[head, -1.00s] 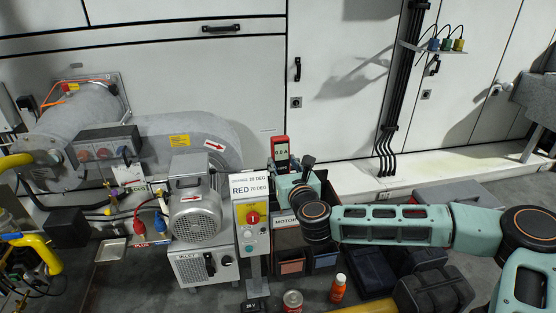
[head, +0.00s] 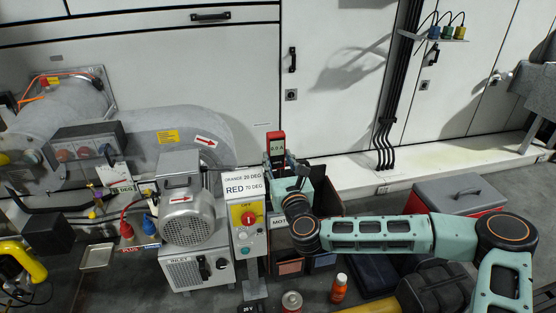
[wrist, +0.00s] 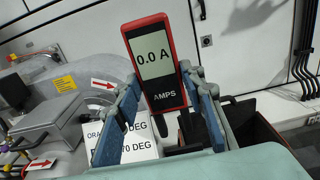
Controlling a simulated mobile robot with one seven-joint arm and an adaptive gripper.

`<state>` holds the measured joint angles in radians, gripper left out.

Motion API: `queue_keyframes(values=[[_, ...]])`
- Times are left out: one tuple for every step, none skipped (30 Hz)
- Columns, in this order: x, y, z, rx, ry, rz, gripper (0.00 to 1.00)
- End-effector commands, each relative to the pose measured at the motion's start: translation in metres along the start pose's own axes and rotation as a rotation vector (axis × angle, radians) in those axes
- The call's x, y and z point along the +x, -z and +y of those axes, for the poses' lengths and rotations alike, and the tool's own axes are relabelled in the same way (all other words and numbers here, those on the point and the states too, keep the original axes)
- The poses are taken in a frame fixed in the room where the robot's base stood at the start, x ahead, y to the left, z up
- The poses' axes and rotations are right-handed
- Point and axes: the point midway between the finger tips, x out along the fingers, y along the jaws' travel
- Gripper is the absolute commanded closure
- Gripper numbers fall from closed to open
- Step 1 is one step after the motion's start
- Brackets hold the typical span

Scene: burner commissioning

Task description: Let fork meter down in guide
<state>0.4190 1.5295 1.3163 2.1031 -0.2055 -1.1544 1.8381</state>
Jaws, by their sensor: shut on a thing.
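The fork meter (wrist: 156,62) is a red-cased meter with a pale display reading 0.0 A and the word AMPS below it. My gripper (wrist: 162,75) has a blue-grey finger on each side of it and is shut on it. The meter stands nearly upright, tilted slightly in the wrist view. In the head view the meter (head: 275,145) shows above my gripper (head: 289,170), behind the label panel. The meter's lower end is hidden by my gripper, and I cannot make out the guide or whether the meter touches it.
A label panel (head: 244,187) with a switch box (head: 249,220) stands just left of my gripper. A grey motor (head: 188,212) is further left. Open dark bins (head: 291,267) lie below. A red-and-grey case (head: 459,194) is at the right.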

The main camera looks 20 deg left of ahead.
Motion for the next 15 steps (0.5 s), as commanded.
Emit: queue_keyframes(values=[[0.0,0.004,0.0,0.0,0.001,-0.001,0.95],[0.0,0.006,0.0,0.0,0.001,-0.001,0.95],[0.0,0.009,0.0,0.0,0.0,-0.001,0.95],[0.0,0.012,0.0,0.0,0.0,-0.001,0.95],[0.0,0.015,0.0,0.0,0.0,-0.001,0.95],[0.0,0.019,0.0,0.0,0.0,-0.001,0.95],[0.0,0.022,0.0,0.0,0.0,-0.001,0.95],[0.0,0.025,0.0,0.0,0.0,-0.001,0.95],[0.0,0.029,0.0,0.0,0.0,-0.001,0.95],[0.0,0.033,0.0,0.0,0.0,-0.001,0.95],[0.0,0.036,0.0,0.0,0.0,-0.001,0.95],[0.0,0.04,0.0,0.0,0.0,-0.001,0.95],[0.0,0.042,0.0,0.0,0.0,-0.001,0.95],[0.0,0.045,0.0,0.0,0.0,-0.001,0.95],[0.0,0.048,0.0,0.0,0.0,-0.001,0.95]])
